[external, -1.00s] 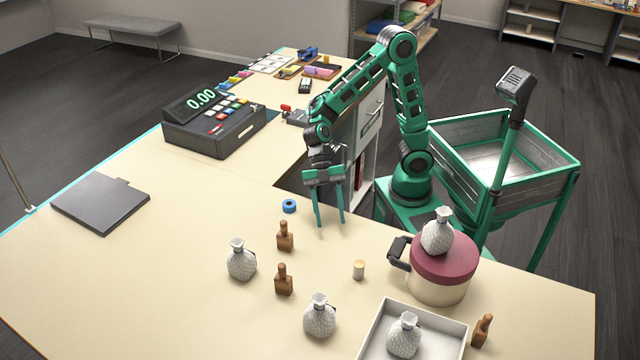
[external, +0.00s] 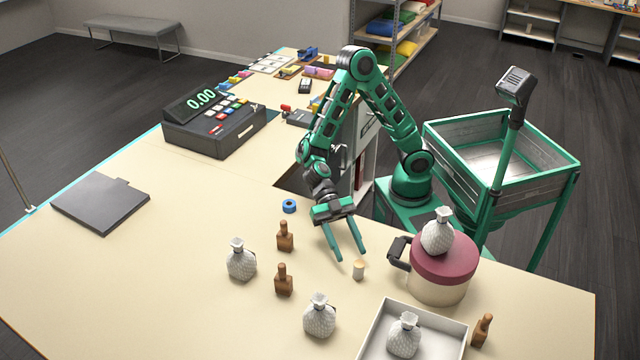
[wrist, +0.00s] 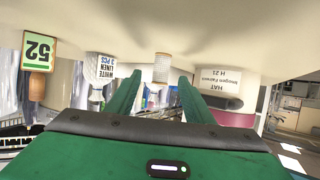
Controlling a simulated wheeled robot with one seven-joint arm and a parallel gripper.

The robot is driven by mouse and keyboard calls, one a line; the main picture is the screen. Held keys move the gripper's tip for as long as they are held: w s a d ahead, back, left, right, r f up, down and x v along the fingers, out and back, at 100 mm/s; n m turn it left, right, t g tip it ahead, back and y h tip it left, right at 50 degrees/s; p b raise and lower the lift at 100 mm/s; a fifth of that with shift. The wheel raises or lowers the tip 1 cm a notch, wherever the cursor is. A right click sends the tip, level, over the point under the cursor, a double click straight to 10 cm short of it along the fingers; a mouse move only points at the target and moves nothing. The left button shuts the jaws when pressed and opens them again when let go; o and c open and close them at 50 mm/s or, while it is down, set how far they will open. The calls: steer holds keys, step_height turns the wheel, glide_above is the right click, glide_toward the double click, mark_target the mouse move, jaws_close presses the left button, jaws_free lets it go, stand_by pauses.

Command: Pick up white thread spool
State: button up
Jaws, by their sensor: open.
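The white thread spool (external: 358,271) stands upright on the counter, a small pale cylinder with a tan top. My gripper (external: 351,257) is open and empty, tilted down with its two green fingers reaching toward the spool from behind. The fingertips are close to the spool in the external view; I cannot tell the exact gap. In the wrist view the spool (wrist: 162,68) shows upside down, between and beyond the open fingertips (wrist: 160,77).
A round box with a maroon lid (external: 445,262) stands right of the spool, a white bag on top. A white tray (external: 372,330) lies in front.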

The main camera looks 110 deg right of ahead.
mark_target(358, 269)
steer(key=shift+x, duration=3.55)
steer(key=c, duration=1.1)
